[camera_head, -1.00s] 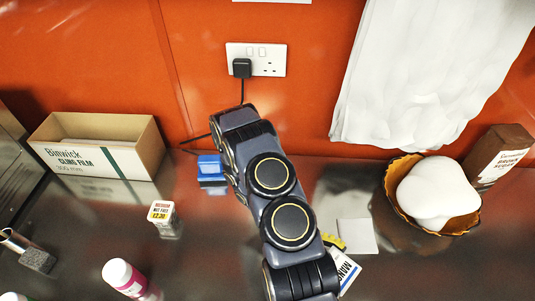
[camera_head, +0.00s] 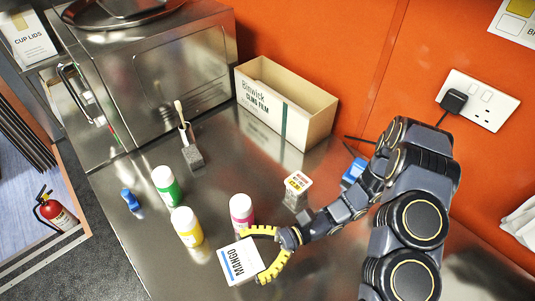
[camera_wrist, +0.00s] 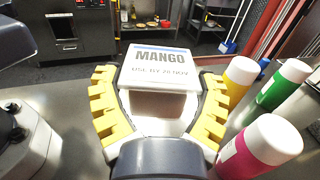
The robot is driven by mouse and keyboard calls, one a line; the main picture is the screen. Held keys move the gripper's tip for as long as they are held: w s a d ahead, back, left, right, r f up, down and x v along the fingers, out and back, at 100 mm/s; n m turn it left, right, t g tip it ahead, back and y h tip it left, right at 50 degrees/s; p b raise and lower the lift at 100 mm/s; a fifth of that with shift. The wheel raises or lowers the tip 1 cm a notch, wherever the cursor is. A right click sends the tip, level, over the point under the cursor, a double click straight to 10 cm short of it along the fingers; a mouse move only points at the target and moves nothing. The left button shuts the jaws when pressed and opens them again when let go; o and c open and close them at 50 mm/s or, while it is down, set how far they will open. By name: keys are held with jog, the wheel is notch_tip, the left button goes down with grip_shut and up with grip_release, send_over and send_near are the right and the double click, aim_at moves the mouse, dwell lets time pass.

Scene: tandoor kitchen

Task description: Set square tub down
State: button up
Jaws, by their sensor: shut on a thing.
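The square tub (camera_head: 240,262) has a white lid with a blue stripe and the word MANGO. My gripper (camera_head: 268,254), with yellow ridged fingers, is shut on it near the front edge of the steel counter. In the wrist view the tub (camera_wrist: 156,68) sits between the two yellow fingers (camera_wrist: 158,105), lid up and roughly level. I cannot tell whether its base touches the counter.
A pink bottle (camera_head: 241,211), a yellow bottle (camera_head: 187,226) and a green bottle (camera_head: 166,185) stand close to the tub. A small labelled tub (camera_head: 297,190), a cling film box (camera_head: 285,112) and a blue item (camera_head: 130,199) are also on the steel counter (camera_head: 125,235).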

jog(key=w+a+r+m+t+y, duration=0.1)
jog(key=w+a+r+m+t, duration=0.15)
jog(key=w, duration=0.35)
jog(key=w+a+r+m+t+y, duration=0.1)
jog(key=w+a+r+m+t, duration=0.15)
jog(key=w+t, duration=0.2)
jog(key=w+d+f+m+t+h, duration=0.1)
jog(key=w+d+m+t, duration=0.25)
jog(key=w, duration=0.45)
jog(key=w+d+f+m+t, duration=0.1)
jog(key=w+d+m+t, duration=0.1)
jog(key=w+t, duration=0.4)
jog(key=shift+g, duration=0.55)
jog(key=w+a+f, duration=0.1)
jog(key=w+f, duration=0.2)
jog(key=w, duration=0.1)
jog(key=w+a+f, duration=0.1)
jog(key=w+f, duration=0.1)
jog(key=w, duration=0.3)
jog(key=w+a+f, duration=0.1)
jog(key=w+f, duration=0.2)
jog(key=w, duration=0.1)
jog(key=shift+w+a+f, duration=0.25)
jog(key=shift+w+f, duration=0.1)
jog(key=shift+w, duration=0.05)
jog(key=shift+w+a+f, duration=0.2)
jog(key=shift+w+f, duration=0.3)
jog(key=shift+f, duration=1.6)
